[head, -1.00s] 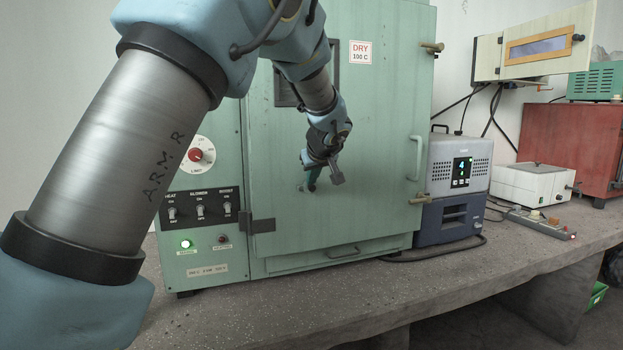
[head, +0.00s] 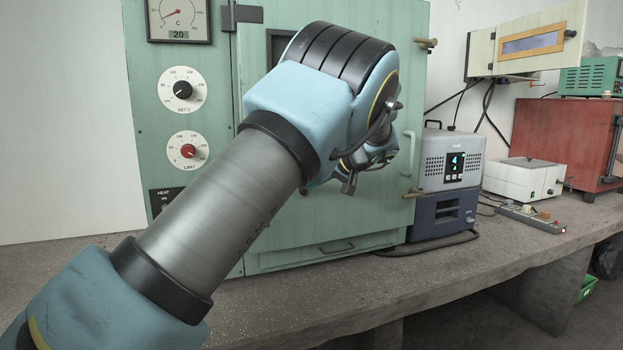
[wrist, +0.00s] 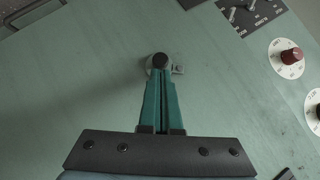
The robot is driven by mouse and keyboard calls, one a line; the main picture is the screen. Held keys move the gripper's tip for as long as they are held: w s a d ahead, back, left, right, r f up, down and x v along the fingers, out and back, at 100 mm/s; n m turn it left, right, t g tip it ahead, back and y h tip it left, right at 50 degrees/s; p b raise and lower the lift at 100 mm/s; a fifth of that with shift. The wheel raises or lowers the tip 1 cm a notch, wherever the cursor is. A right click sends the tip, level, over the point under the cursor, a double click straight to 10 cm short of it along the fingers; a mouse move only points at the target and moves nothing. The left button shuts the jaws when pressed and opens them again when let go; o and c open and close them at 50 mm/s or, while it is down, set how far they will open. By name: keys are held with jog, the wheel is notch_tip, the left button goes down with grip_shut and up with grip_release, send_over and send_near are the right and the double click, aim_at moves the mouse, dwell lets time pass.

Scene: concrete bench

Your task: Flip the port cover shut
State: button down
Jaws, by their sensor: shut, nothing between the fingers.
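The port shows in the wrist view as a small metal fitting (wrist: 178,69) on the pale green oven door (wrist: 90,75), with a dark round spot at its middle. I cannot tell cover from port ring here, nor how far the cover is swung. My gripper (wrist: 160,78) has teal fingers pressed together, empty, with the tips over the fitting's lower part. Whether they touch it is unclear. In the head view my arm hides the fingers; a small dark bit (head: 303,190) on the door may be the port fitting.
The oven's knobs (head: 182,90) and gauge (head: 178,18) are on the left panel. The door handle (head: 409,160) is on its right. A grey-blue instrument (head: 450,170) stands right of the oven. The concrete bench (head: 300,305) is clear in front.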

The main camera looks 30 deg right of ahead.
notch_tip(320, 180, down, 2)
jog(key=m+y, duration=0.1)
jog(key=m+t+y, duration=0.2)
jog(key=y, duration=0.1)
jog(key=shift+a+f+b, duration=0.1)
jog(key=shift+f+b, duration=0.15)
jog(key=shift+b, duration=0.05)
